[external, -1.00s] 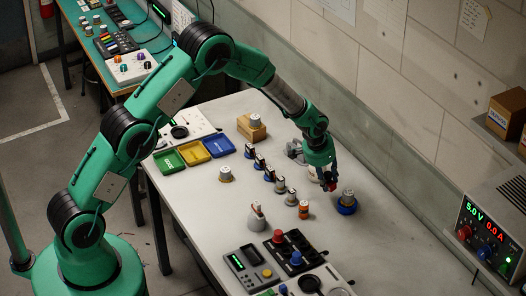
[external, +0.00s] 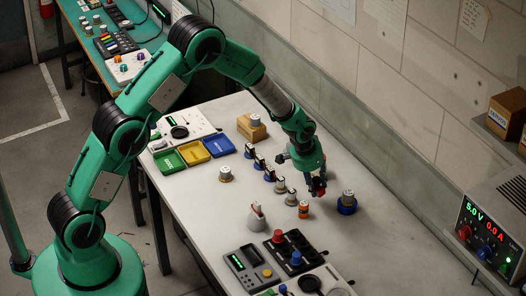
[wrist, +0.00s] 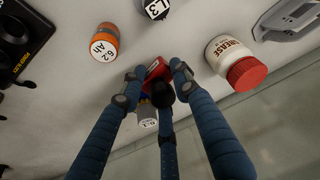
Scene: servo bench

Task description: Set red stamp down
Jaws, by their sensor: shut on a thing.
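The red stamp (wrist: 153,70) is between the fingertips of my gripper (wrist: 158,78) in the wrist view, partly hidden by the dark-tipped fingers. In the external view the red of the stamp (external: 319,182) shows at the tips of my gripper (external: 318,188), low over the right part of the bench (external: 235,205). My gripper is shut on the stamp. I cannot tell whether the stamp touches the bench.
A grease jar (wrist: 232,60) with a red lid lies close by. A row of labelled pieces (external: 260,163) runs up-left.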

